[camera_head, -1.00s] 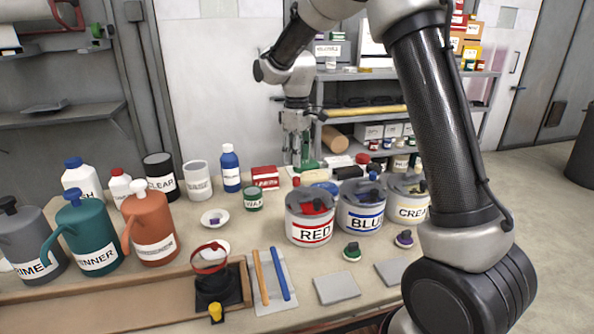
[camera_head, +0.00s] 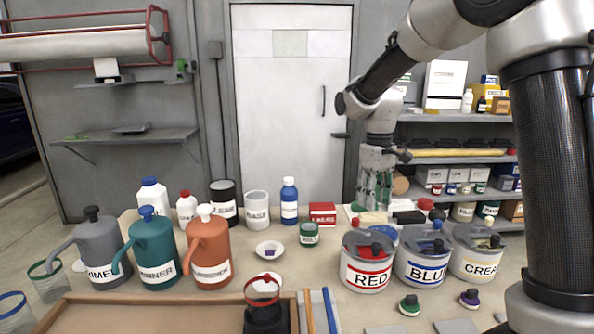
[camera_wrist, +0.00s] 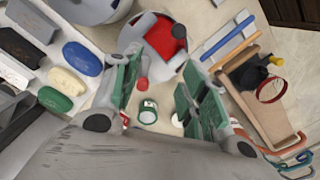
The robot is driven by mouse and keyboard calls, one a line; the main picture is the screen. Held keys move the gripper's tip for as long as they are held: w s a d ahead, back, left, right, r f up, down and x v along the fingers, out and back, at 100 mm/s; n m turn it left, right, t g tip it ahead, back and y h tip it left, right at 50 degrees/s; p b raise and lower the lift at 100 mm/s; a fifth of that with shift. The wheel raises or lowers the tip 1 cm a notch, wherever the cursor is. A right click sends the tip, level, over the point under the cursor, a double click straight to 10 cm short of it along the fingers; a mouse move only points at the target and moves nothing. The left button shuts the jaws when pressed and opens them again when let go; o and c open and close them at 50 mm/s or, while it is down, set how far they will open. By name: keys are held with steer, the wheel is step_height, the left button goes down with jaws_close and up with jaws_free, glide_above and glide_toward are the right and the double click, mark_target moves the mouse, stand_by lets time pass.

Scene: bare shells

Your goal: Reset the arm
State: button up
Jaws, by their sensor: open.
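My gripper (camera_head: 375,190) hangs above the back of the workbench in the head view, pointing down, behind the RED pot (camera_head: 366,273). In the wrist view my gripper (camera_wrist: 158,100) has its green-padded fingers spread wide with nothing held between them. A small green-labelled tin (camera_wrist: 148,111) and a red knob (camera_wrist: 142,84) show in the gap between the fingers, below them. The same green tin (camera_head: 309,234) stands on the bench in the head view, left of the gripper.
BLUE (camera_head: 422,270) and CREAM (camera_head: 477,262) pots stand right of RED. Grey, teal and orange jugs (camera_head: 208,254) stand at left. Bottles and cans, including a blue bottle (camera_head: 289,203), line the back. A wooden tray (camera_head: 150,305) lies in front. A shelf unit (camera_head: 460,158) stands behind.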

steer(key=s+d+r+m+t, duration=0.1)
steer(key=s+d, duration=0.3)
steer(key=s, duration=0.5)
steer(key=s+d+r+m+t, duration=0.2)
steer(key=s+d+r+m, duration=0.1)
steer(key=s, duration=0.6)
steer(key=s+d+r+m+t, duration=0.2)
steer(key=s+d+r, duration=0.2)
steer(key=s, duration=0.5)
steer(key=shift+d+r, duration=0.2)
steer(key=shift+d, duration=0.45)
steer(key=shift+a, duration=0.1)
